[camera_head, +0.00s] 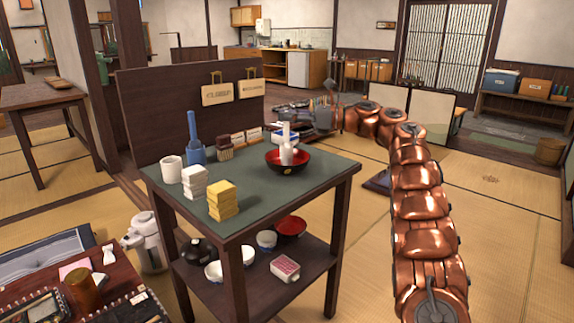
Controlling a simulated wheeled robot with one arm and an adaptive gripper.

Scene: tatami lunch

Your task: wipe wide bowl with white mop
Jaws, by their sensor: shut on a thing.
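A wide bowl (304,160), red inside and dark outside, stands on the green top of the small dark table. A white mop (287,150) stands roughly upright with its lower end inside the bowl. Whether it touches the bowl's inner wall is too small to tell. My copper arm comes up from the lower right and bends left behind the table. My grey gripper (292,126) is at the upper part of the mop, above the bowl, shut on it. The fingertips are small and hard to make out.
On the same tabletop (270,196) are a blue tool in a holder (194,137), a white cup (171,169), white blocks (194,182), yellow blocks (222,201) and a brown brush (225,148). A dark panel (150,110) rises behind. The lower shelf holds bowls and a box (285,268).

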